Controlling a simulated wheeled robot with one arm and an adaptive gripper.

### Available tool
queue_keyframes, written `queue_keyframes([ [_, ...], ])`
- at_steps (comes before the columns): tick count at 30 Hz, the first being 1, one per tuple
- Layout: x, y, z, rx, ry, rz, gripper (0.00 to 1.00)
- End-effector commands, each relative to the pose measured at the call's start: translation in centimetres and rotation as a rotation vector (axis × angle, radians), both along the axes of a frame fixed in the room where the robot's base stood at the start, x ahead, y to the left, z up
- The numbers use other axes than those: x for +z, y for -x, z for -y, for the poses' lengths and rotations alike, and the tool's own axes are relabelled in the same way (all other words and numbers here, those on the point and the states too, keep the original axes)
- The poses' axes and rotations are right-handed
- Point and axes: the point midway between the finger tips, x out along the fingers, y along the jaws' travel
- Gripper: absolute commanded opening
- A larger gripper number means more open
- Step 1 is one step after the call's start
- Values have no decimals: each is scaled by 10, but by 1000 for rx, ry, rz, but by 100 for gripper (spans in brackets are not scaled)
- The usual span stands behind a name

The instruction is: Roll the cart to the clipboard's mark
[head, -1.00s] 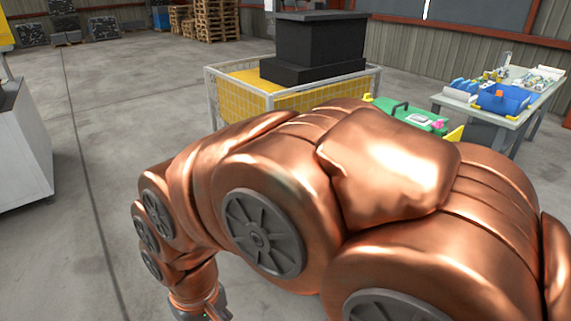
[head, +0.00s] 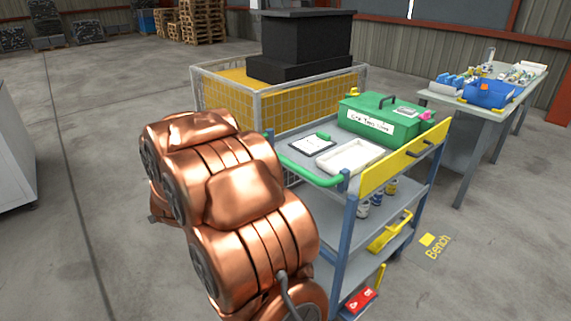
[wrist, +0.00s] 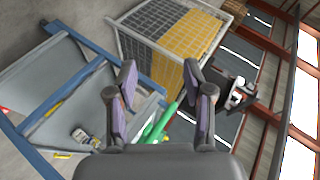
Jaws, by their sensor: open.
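The cart has grey shelves, blue posts and a green push handle (head: 318,180) on its near left end. The clipboard (head: 311,144) lies on the cart's top shelf (head: 300,128); its writing is too small to read. A yellow floor mark (head: 427,240) labelled "Bench" is right of the cart. In the wrist view my gripper (wrist: 163,88) is open. The green handle (wrist: 166,122) shows between its fingers in the picture, and I cannot tell if it lies within the jaws. My arm hides the gripper in the head view.
A green case (head: 385,118) and a white tray (head: 351,157) sit on the cart top. A yellow mesh cage (head: 305,107) with a black block stands behind. A bench (head: 478,103) with a blue bin (head: 489,95) stands right. Floor is open left and front right.

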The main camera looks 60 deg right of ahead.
Motion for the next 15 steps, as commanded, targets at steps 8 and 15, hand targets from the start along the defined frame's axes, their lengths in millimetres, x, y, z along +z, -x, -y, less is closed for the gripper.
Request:
queue_keyframes([
  [8,-16,41,132,-430,140,281,52],
  [15,-14,106,203,-682,339,492,52],
])
